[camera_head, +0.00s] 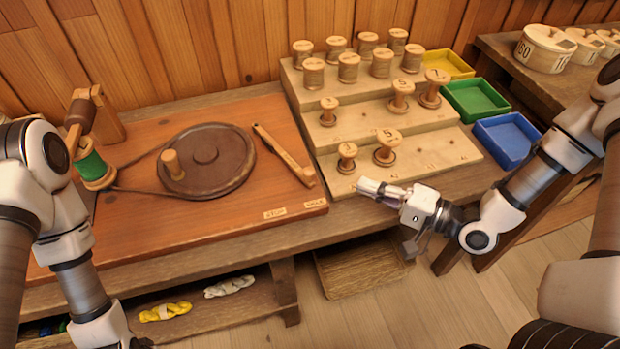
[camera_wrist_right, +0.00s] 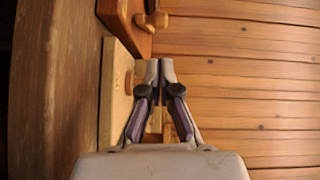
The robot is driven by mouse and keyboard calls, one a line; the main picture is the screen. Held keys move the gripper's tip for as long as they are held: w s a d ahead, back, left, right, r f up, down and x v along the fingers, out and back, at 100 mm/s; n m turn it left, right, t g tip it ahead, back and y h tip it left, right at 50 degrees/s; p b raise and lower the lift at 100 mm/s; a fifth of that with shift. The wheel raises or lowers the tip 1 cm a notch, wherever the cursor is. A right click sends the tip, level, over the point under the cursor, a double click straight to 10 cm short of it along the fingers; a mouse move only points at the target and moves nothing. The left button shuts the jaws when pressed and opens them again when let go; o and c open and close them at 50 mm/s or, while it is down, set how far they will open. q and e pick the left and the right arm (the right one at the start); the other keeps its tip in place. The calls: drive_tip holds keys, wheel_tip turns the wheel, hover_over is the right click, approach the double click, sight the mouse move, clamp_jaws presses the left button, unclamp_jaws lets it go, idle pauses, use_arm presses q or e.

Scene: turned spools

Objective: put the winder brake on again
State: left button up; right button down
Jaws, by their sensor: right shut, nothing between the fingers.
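The winder has a dark round wheel (camera_head: 207,161) with a peg handle, on a reddish board (camera_head: 230,230). A belt runs left from the wheel to a green spool (camera_head: 92,166). The brake looks to be the wooden lever (camera_head: 285,155) right of the wheel, apart from its rim. Its near end lies close to the right-hand label (camera_head: 314,203), right of the STOP label (camera_head: 275,213). My right gripper (camera_head: 362,187) is shut and empty, right of the lever and apart from it. Its closed fingertips show in the wrist view (camera_wrist_right: 160,72). My left gripper is out of view.
A stepped pale rack (camera_head: 430,155) holds several wooden spools right of the board. Yellow (camera_head: 450,64), green (camera_head: 476,99) and blue (camera_head: 507,139) trays stand beside it. Yarn skeins (camera_head: 166,312) lie on a lower shelf. The board's front strip is clear.

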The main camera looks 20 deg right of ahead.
drive_tip(key=shift+d, duration=0.35)
drive_tip(key=shift+s+r, duration=0.15)
drive_tip(key=shift+w+a, duration=0.1)
drive_tip(key=shift+w, duration=0.1)
drive_tip(key=shift+w+a, duration=0.2)
drive_tip(key=shift+a, duration=0.1)
drive_tip(key=b+x, duration=0.1)
drive_tip(key=x, duration=0.8)
drive_tip(key=shift+w, duration=0.1)
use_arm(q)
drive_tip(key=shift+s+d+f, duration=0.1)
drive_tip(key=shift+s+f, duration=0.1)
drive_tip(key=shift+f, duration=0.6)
